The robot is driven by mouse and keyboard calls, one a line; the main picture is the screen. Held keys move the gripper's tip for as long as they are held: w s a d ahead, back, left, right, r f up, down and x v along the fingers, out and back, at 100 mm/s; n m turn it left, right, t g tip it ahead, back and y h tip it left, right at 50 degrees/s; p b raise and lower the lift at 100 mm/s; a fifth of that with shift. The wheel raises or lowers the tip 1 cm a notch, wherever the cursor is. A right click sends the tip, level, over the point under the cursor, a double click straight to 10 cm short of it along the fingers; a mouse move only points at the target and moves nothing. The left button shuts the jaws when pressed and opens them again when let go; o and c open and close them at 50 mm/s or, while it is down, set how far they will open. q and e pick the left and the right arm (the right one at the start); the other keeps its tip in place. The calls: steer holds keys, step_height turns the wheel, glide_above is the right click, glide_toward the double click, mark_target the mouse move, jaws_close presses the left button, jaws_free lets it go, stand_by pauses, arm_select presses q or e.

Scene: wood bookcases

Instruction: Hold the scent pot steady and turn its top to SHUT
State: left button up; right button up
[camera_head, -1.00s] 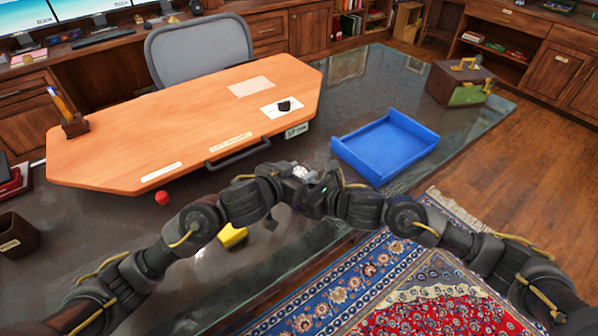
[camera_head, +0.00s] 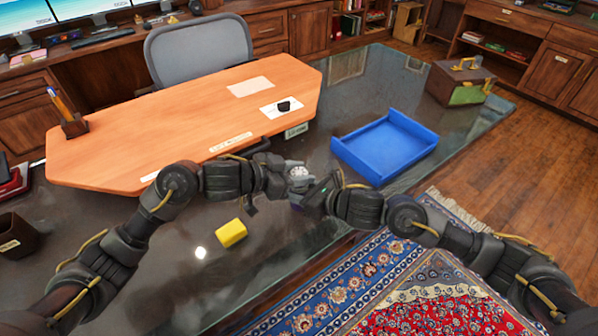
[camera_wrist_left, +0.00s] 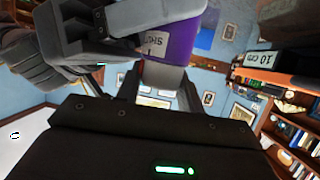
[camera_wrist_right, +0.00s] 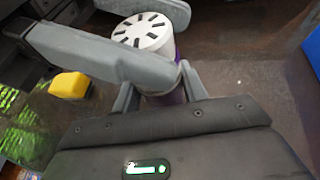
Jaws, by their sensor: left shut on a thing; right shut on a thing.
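The scent pot (camera_head: 298,172) has a white slotted top and a purple body. It is held between my two grippers above the glass table. My left gripper (camera_head: 288,180) is shut on the white top, with a finger on either side; the right wrist view shows the top's dark radial slots (camera_wrist_right: 145,32). My right gripper (camera_head: 312,196) is shut on the purple body below. In the left wrist view, a white label reading SHUT (camera_wrist_left: 155,45) is on the purple body, near the top. How the top's mark lines up with it is too small to tell.
A yellow block (camera_head: 231,233) lies on the glass table below the left arm. A blue open tray (camera_head: 370,150) is to the right of the grippers. A raised wooden board (camera_head: 200,120) is behind, and a brown box (camera_head: 460,84) sits at the far right.

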arm_select(q)
steer(key=m+g+h, duration=0.1)
steer(key=m+g, duration=0.2)
steer(key=g, duration=0.1)
steer(key=shift+w+m+h, duration=0.1)
steer(key=shift+m+h, duration=0.2)
steer(key=shift+m+g, duration=1.5)
steer(key=shift+g, duration=0.3)
steer(key=o, duration=1)
steer(key=v, duration=0.8)
